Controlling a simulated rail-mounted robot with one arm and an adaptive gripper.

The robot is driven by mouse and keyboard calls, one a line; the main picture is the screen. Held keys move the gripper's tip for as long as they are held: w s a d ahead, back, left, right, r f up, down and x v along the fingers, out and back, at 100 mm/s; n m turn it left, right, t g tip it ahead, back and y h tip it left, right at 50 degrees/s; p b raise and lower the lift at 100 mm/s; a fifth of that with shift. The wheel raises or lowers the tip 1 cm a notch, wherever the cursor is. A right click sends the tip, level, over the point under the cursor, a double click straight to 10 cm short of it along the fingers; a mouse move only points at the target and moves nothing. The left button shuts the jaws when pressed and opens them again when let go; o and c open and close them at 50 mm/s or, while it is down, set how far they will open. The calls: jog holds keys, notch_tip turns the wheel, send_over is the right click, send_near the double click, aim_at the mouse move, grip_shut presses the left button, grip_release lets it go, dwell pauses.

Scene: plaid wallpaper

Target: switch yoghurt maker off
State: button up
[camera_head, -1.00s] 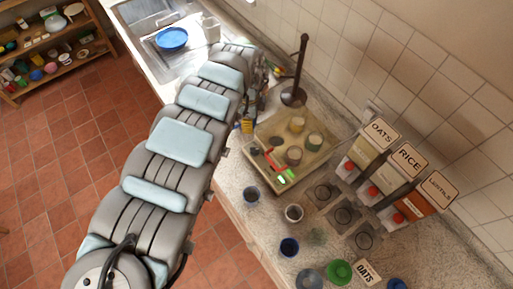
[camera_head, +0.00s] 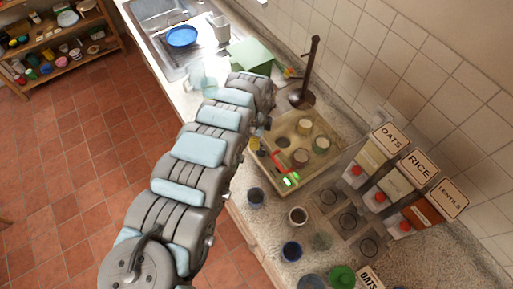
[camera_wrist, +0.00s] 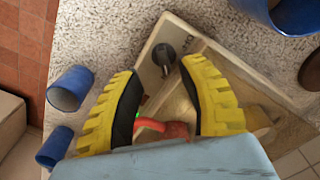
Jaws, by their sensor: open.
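The yoghurt maker (camera_head: 318,166) is a beige, shallow box on the counter with several pots in it. A red lever (camera_head: 276,160) and a lit green light (camera_head: 291,180) are at its near corner. The red lever also shows in the wrist view (camera_wrist: 166,129), with a small patch of green beside it. My gripper (camera_wrist: 158,70) has two yellow ribbed fingers, spread apart and empty. The lever shows between them; contact cannot be told. A dark round piece (camera_wrist: 164,56) of the maker shows beyond the fingertips. In the head view my arm mostly hides the gripper.
Cups, including a dark blue one (camera_head: 292,250), stand in front of the maker. Dispensers labelled oats, rice and lentils (camera_head: 405,180) stand to its right. A dark upright stand (camera_head: 304,95) and a green box (camera_head: 251,56) are behind. A sink (camera_head: 172,20) lies farther back.

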aim_at(261, 151)
jog(key=shift+f, duration=3.8)
grip_shut()
